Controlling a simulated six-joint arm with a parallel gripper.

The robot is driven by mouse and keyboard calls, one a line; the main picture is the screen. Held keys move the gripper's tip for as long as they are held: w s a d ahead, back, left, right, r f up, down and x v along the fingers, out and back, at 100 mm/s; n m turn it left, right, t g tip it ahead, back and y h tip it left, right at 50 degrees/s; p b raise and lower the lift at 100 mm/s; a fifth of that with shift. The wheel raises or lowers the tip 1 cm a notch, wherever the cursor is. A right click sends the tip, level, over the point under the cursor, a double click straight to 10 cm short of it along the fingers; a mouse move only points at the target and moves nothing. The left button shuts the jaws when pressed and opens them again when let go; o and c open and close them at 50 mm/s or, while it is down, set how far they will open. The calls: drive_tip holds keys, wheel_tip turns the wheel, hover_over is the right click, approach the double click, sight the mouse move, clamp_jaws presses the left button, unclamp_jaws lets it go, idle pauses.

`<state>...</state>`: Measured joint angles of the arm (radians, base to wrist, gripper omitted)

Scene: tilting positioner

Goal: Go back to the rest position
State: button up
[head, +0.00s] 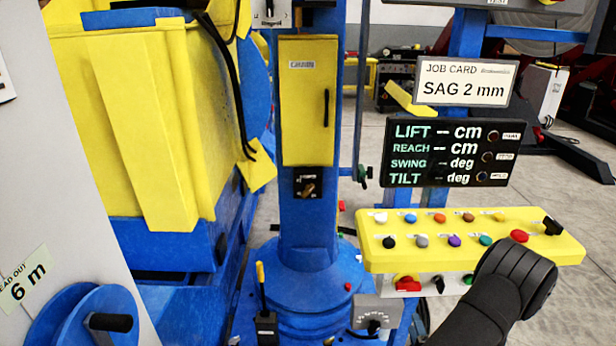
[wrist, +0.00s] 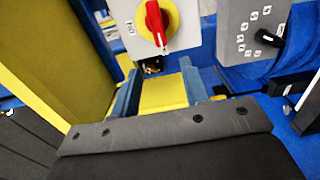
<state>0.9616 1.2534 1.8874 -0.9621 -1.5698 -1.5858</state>
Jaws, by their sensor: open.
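In the wrist view, my gripper (wrist: 160,66) reaches up from a dark mount with its two fingers apart. No object shows held between them, and a yellow surface is visible in the gap. Just beyond the fingers is a red rotary switch (wrist: 154,22) on a yellow disc and white plate. In the head view, a black part of my arm (head: 515,280) rises from the bottom right, in front of the right end of the yellow button panel (head: 470,262). The gripper itself cannot be made out there.
A blue column (head: 308,215) with a yellow cabinet door (head: 308,100) stands mid-picture. A yellow and blue machine body (head: 150,130) fills the left. A dark readout board (head: 450,152) hangs above the buttons. A grey dial plate (wrist: 243,30) lies close on the right of the wrist view.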

sight(404, 289)
drive_tip(key=w, duration=1.3)
drive_tip(key=shift+w, duration=0.3)
drive_tip(key=shift+s+r+m, duration=0.2)
drive_tip(key=shift+m, duration=0.6)
drive_tip(key=shift+d+r+m, duration=0.1)
drive_tip(key=shift+r+m, duration=0.05)
drive_tip(key=shift+m, duration=0.7)
drive_tip(key=shift+r+m, duration=0.1)
drive_tip(key=shift+m, duration=0.75)
